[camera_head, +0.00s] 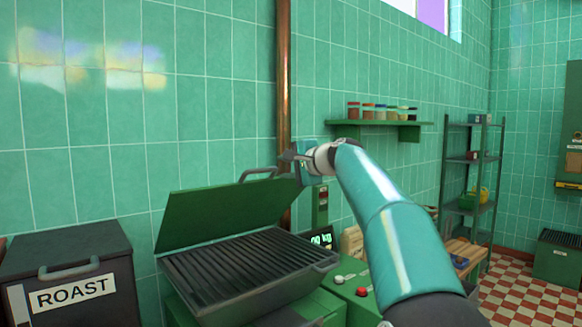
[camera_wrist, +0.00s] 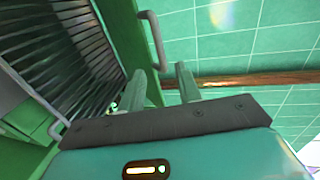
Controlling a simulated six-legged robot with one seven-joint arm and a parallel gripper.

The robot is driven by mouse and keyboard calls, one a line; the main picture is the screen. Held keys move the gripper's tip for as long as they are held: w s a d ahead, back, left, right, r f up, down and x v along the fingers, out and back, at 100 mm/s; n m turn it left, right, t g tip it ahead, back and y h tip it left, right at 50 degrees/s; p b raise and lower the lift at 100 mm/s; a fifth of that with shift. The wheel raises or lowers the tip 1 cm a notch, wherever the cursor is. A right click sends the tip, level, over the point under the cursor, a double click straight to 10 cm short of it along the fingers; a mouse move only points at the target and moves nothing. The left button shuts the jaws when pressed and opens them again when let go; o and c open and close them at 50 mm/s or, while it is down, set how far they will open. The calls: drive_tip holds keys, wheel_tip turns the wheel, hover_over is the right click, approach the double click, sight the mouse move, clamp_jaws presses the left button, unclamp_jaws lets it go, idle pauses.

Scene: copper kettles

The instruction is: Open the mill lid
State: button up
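The mill (camera_head: 250,265) is a green machine with a dark ribbed grate on top. Its flat green lid (camera_head: 215,213) stands raised and tilted back behind the grate. A grey bar handle (camera_head: 258,172) is on the lid's upper edge; it also shows in the wrist view (camera_wrist: 154,38). My gripper (camera_head: 288,157) is just right of and slightly above the handle. In the wrist view its two fingers (camera_wrist: 161,78) are apart, with nothing held between them. The handle lies beyond the fingertips, apart from them.
A dark bin labelled ROAST (camera_head: 75,280) stands left of the mill. A copper pipe (camera_head: 284,80) runs up the tiled wall behind. A green shelf with jars (camera_head: 380,125) and a metal rack (camera_head: 470,180) are to the right. Checkered floor (camera_head: 520,300) is open at far right.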

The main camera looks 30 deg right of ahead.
drive_tip(key=shift+v, duration=0.75)
drive_tip(key=shift+f, duration=0.1)
drive_tip(key=c, duration=0.3)
drive_tip(key=w+d+f+m+h, duration=0.1)
drive_tip(key=w+f+h, duration=0.1)
drive_tip(key=f, duration=0.1)
drive_tip(key=w+d+f+m+h, duration=0.1)
drive_tip(key=f+m+h, duration=0.1)
drive_tip(key=f, duration=0.1)
drive_tip(key=w+d+f+m+h, duration=0.2)
drive_tip(key=f, duration=0.1)
drive_tip(key=shift+w+f+h, duration=0.35)
drive_tip(key=shift+w+h, duration=0.05)
clamp_jaws()
drive_tip(key=n+t+y, duration=0.5)
drive_tip(key=t+y, duration=0.3)
drive_tip(key=t, duration=0.3)
approach(195, 191)
drive_tip(key=x, duration=0.6)
drive_tip(key=shift+w+r, duration=0.15)
drive_tip(key=shift+w, duration=0.25)
